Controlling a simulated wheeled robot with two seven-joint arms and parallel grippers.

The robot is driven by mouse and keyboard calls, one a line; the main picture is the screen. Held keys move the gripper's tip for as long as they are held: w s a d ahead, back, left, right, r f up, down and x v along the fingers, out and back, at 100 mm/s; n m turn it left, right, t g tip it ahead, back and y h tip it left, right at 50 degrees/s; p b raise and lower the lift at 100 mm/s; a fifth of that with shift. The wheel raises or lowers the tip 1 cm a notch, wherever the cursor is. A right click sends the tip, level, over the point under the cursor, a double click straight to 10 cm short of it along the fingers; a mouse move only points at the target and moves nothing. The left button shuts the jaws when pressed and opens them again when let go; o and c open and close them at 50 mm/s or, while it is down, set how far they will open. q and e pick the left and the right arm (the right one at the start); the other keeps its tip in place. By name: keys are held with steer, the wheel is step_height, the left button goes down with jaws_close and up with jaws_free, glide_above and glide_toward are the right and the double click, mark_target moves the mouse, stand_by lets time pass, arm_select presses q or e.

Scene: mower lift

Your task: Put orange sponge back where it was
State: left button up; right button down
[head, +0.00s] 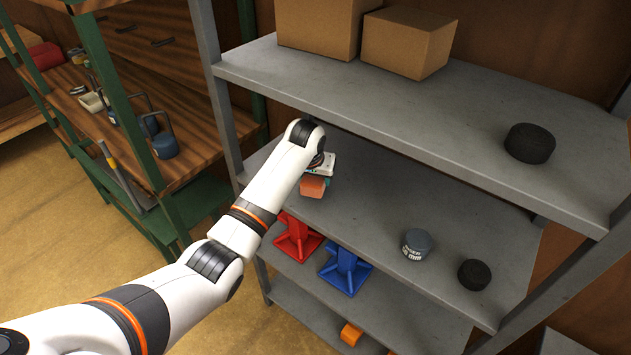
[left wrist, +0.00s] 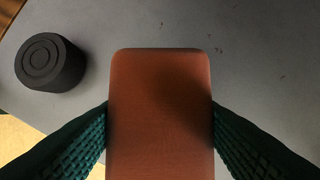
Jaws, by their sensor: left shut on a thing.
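The orange sponge (left wrist: 160,115) fills the middle of the left wrist view, between the two green textured finger pads of my left gripper (left wrist: 160,140). The gripper is shut on it. In the head view the sponge (head: 313,187) shows below my left gripper (head: 318,176), at the left end of the middle grey shelf (head: 375,215). Whether the sponge touches the shelf I cannot tell. My right gripper is not in view.
A black round puck (left wrist: 50,61) lies on the grey surface near the sponge. A dark can (head: 417,244) and a black puck (head: 474,274) stand further right on the middle shelf. Red (head: 297,240) and blue (head: 346,270) stands are below. The upper shelf (head: 420,110) overhangs.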

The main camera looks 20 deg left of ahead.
mark_target(316, 181)
arm_select(q)
steer(key=shift+w, duration=0.6)
step_height(316, 181, down, 3)
steer(key=shift+r+p, duration=0.1)
steer(key=shift+p, duration=0.55)
steer(key=shift+f, duration=0.35)
steer(key=o, duration=0.9)
steer(key=shift+r, duration=0.1)
steer(key=v, duration=0.4)
steer(key=shift+s+r+b, duration=0.1)
steer(key=shift+r+b, duration=0.1)
steer(key=shift+b, duration=0.1)
steer(key=s+b, duration=0.1)
steer(key=s, duration=1.1)
steer(key=shift+s+d+r+b, duration=0.15)
steer(key=shift+d+b, duration=0.05)
steer(key=shift+b, duration=0.2)
